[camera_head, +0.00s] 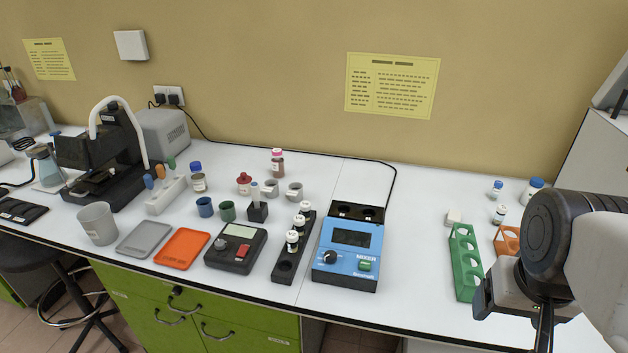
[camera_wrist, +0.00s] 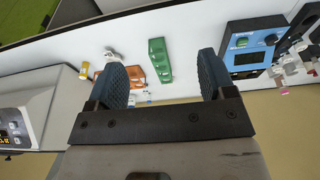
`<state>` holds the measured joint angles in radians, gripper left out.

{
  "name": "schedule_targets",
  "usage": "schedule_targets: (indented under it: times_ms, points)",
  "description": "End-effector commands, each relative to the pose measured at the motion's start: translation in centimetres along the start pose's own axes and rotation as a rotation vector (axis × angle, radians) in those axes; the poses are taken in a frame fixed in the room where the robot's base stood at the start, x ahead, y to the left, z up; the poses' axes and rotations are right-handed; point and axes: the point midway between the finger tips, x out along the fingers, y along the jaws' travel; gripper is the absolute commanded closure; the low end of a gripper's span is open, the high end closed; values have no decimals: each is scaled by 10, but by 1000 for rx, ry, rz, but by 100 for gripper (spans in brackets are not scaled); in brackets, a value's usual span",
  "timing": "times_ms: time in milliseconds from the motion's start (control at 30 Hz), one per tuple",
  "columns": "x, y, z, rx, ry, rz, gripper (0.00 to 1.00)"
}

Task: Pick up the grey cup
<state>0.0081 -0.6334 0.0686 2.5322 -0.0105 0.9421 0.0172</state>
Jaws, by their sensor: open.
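Two small light-grey cups stand behind the black devices in the head view: one (camera_head: 271,188) on the left and one (camera_head: 295,190) to its right. A larger grey cup-like vessel (camera_head: 97,224) stands upright at the left front of the bench. A blue cup (camera_head: 204,207) and a green cup (camera_head: 227,211) stand between them. My gripper (camera_wrist: 162,62) is open and empty in the wrist view, its two dark blue fingers wide apart. In the head view it is at the far right, far from all the cups, with its fingers mostly hidden or cut off.
A blue mixer (camera_head: 347,249) and a black vial rack (camera_head: 293,253) stand mid-bench. A green rack (camera_head: 465,262) and orange rack (camera_head: 507,240) are near my arm. A grey tray (camera_head: 144,239) and orange tray (camera_head: 182,249) lie at the front. Bare bench lies between mixer and green rack.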

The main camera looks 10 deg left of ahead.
Motion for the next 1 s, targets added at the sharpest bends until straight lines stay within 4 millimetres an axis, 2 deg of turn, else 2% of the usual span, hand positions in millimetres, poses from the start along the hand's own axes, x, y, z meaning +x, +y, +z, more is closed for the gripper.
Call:
schedule_targets:
  times_ms: [167,367,667,1000]
  points:
    - [-1,-1,-4,-1,-2,-1,24]
    - [-3,-8,-26,-2,-11,-5,24]
    - [-6,-32,-91,-4,-36,-17,24]
    - [4,-74,-172,-6,-68,-27,24]
